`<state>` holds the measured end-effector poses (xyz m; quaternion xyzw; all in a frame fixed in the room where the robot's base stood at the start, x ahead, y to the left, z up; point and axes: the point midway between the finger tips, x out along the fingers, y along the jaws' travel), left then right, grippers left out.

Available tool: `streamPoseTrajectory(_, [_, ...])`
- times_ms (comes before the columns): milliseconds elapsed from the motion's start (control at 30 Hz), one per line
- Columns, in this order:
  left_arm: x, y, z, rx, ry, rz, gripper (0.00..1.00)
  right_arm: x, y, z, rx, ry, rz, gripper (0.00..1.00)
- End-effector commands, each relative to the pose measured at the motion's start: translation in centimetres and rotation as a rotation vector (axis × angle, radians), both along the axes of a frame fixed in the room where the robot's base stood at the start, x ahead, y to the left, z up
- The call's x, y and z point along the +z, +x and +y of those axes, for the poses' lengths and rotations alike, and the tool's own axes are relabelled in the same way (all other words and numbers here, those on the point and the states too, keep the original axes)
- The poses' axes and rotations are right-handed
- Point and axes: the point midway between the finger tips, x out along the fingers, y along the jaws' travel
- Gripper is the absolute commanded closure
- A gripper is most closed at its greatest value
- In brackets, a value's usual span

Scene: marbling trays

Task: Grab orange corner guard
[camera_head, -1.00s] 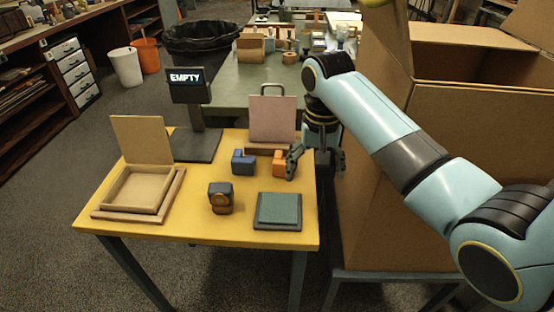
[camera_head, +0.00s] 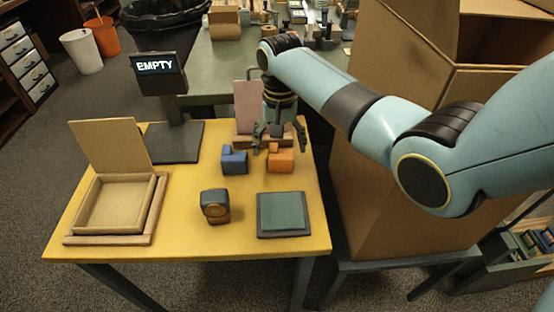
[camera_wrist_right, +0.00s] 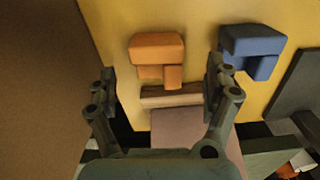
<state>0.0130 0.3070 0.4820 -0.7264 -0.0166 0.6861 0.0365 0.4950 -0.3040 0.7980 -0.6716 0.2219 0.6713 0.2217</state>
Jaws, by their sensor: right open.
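The orange corner guard (camera_head: 281,161) stands on the yellow table toward its back right. It also shows in the right wrist view (camera_wrist_right: 157,48), near the top centre. My right gripper (camera_head: 279,150) is open and empty, pointing down just above and behind the orange guard. In the right wrist view its two fingers (camera_wrist_right: 162,85) are spread wide, with the orange guard ahead and between their lines. I cannot see contact. My left gripper is in no view.
A blue corner guard (camera_head: 234,162) sits just left of the orange one. A pinkish panel (camera_head: 246,103) on a wooden base stands behind. A cardboard box (camera_head: 390,190) stands right.

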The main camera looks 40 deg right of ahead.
Motion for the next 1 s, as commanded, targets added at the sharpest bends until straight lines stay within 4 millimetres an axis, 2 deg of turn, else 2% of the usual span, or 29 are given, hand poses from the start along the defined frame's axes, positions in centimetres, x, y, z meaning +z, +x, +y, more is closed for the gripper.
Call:
streamPoseTrajectory(33, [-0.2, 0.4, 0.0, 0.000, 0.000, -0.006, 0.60, -1.0, -0.3, -0.1, 0.000, 0.000, 0.005, 0.15])
streamPoseTrajectory(200, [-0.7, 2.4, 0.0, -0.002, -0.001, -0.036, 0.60, -3.6, -0.4, -0.1, 0.000, 0.001, 0.004, 0.15])
streamPoseTrajectory(333, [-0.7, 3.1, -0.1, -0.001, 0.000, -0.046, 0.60, -4.2, -0.3, -0.1, 0.000, 0.000, 0.002, 0.15])
streamPoseTrajectory(533, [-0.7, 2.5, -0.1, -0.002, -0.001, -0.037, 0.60, -4.2, -0.3, -0.1, 0.000, 0.000, 0.001, 0.17])
streamPoseTrajectory(700, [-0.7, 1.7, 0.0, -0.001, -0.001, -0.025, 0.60, -4.2, -0.3, -0.1, 0.000, 0.000, 0.001, 0.39])
streamPoseTrajectory(933, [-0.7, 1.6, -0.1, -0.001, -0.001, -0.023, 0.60, -4.2, -0.3, -0.1, 0.000, 0.000, 0.001, 0.69])
streamPoseTrajectory(1000, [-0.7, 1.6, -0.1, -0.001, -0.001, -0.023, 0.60, -4.1, -0.3, -0.1, 0.000, 0.000, 0.001, 0.71])
